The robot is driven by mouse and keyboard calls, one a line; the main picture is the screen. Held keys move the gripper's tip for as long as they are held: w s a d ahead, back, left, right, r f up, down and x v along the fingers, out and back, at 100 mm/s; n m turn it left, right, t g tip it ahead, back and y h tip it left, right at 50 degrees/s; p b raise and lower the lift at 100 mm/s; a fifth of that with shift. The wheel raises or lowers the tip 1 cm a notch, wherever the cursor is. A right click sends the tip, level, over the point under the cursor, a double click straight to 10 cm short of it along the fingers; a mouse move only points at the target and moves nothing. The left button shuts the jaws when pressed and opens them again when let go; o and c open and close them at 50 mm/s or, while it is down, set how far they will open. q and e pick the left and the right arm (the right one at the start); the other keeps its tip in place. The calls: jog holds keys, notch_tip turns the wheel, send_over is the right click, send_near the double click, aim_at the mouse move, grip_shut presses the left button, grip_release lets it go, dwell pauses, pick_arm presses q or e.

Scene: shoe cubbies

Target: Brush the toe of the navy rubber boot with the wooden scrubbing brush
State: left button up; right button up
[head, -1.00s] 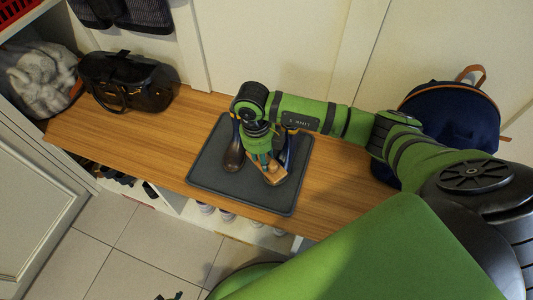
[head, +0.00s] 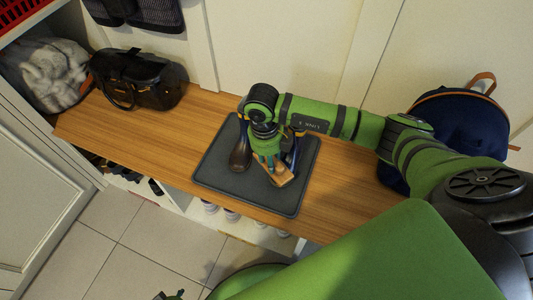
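The wooden scrubbing brush (head: 284,178) is tan and tilted over the grey mat. My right gripper (head: 269,161) points down and is shut on it. A boot with a dark brown, shiny toe (head: 240,160) stands left of the gripper. A navy boot (head: 293,154) shows on the right, largely hidden behind my gripper and the brush. I cannot tell whether the bristles touch its toe. A small dark shape (head: 171,296) at the bottom edge may be my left gripper; its state is unclear.
The boots stand on a grey tray-like mat (head: 213,176) on a wooden bench (head: 170,138). A black handbag (head: 137,80) is at the left and a navy backpack (head: 435,128) at the right. Shoes sit in cubbies below. The bench between bag and mat is clear.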

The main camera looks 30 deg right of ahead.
jog(key=shift+s+d+p, duration=0.2)
jog(key=shift+s+d, duration=0.05)
jog(key=shift+s, duration=0.3)
jog(key=shift+s+d+p, duration=0.2)
jog(key=shift+s, duration=0.3)
jog(key=shift+w+a+f+b, duration=0.15)
jog(key=shift+w+b, duration=0.15)
jog(key=shift+w, duration=0.05)
jog(key=shift+w+a+b, duration=0.35)
jog(key=shift+w, duration=0.55)
jog(key=shift+w+a+b, duration=0.3)
jog(key=shift+w, duration=0.2)
jog(key=shift+w+a+b, duration=0.25)
jog(key=shift+w+b, duration=0.05)
jog(key=shift+w, duration=0.2)
jog(key=shift+s+d+p, duration=0.45)
jog(key=shift+s+p, duration=0.1)
jog(key=shift+s, duration=0.3)
jog(key=shift+s+d, duration=0.1)
jog(key=shift+s, duration=0.15)
